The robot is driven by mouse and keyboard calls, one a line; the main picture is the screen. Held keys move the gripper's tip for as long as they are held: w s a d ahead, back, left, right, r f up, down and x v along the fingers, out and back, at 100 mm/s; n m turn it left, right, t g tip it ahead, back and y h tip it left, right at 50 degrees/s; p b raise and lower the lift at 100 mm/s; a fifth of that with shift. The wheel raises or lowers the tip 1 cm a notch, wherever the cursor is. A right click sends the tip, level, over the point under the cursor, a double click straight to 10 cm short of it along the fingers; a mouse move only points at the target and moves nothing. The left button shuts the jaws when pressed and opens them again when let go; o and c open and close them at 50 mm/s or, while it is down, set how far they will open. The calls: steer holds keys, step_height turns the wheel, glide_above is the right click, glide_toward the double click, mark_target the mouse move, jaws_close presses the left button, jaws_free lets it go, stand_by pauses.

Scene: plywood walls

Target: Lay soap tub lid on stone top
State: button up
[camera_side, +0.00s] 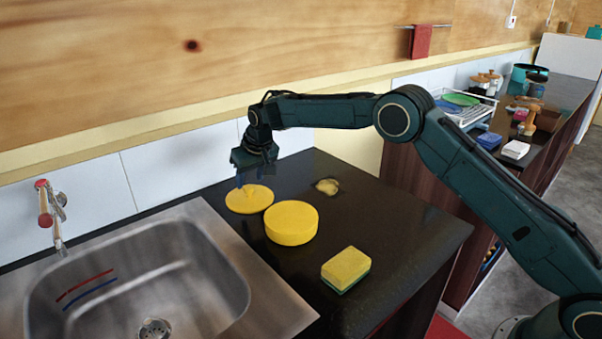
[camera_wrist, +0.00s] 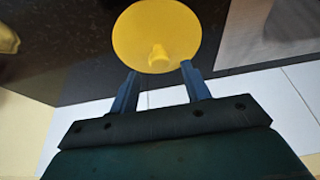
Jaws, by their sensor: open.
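The soap tub lid (camera_side: 250,201) is a flat yellow disc with a small knob. The yellow round tub (camera_side: 291,224) stands on the stone top, to the right of the lid and nearer the camera. My gripper (camera_side: 246,183) is just above the lid, pointing down. In the wrist view its two blue fingers (camera_wrist: 158,72) are apart, with the lid's knob near the gap between their tips. Nothing is held.
A steel sink (camera_side: 215,240) with a tap (camera_side: 50,215) is on the left. A yellow and green sponge (camera_side: 346,268) lies at the front right, and a small tan item (camera_side: 327,186) behind the tub. The stone top is clear to the right.

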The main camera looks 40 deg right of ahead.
steer(key=v, duration=0.9)
steer(key=shift+r, duration=0.1)
stand_by(0.3)
steer(key=s+d+r, duration=0.4)
steer(key=s+r, duration=0.3)
steer(key=s, duration=0.5)
steer(key=s+d+r, duration=0.3)
steer(key=s+r, duration=0.4)
steer(key=s, duration=0.4)
steer(key=s+d+f, duration=0.1)
steer(key=s+f, duration=0.2)
steer(key=s, duration=0.9)
steer(key=s+d+f+t, duration=0.1)
steer(key=s+d+f, duration=0.1)
steer(key=s, duration=1.1)
steer(key=shift+f, duration=0.7)
